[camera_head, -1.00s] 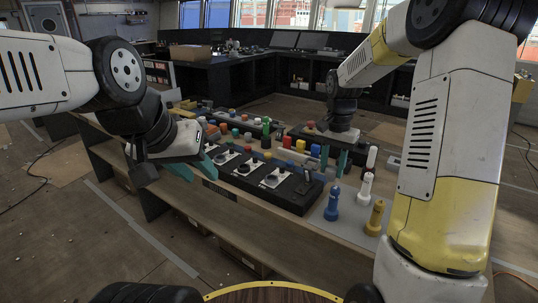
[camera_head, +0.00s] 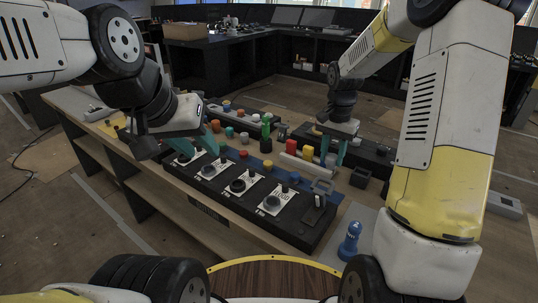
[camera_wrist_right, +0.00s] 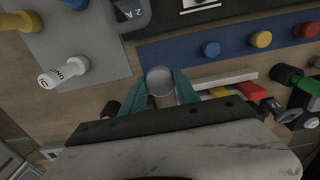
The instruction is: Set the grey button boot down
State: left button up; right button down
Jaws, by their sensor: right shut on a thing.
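The grey button boot (camera_wrist_right: 160,82) is a small round-topped cap between the teal fingertips of my right gripper (camera_wrist_right: 160,92) in the right wrist view. The gripper is shut on it, above the bench beside the blue strip (camera_wrist_right: 225,55). In the head view my right gripper (camera_head: 332,150) is over the bench right of the black panel, and the boot (camera_head: 331,160) shows only small between its fingers. My left gripper (camera_head: 197,143) is open and empty, its teal fingers apart over the far left end of the black panel (camera_head: 240,190).
Several coloured buttons and caps crowd the bench behind the panel. A blue handle (camera_head: 349,240) stands on the grey mat (camera_head: 368,218) at right.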

jog(key=f, duration=0.8)
jog(key=shift+w+a, duration=0.1)
jog(key=shift+w, duration=0.2)
jog(key=shift+f, duration=2.1)
jog(key=shift+f, duration=0.15)
jog(key=c, duration=0.9)
grip_release()
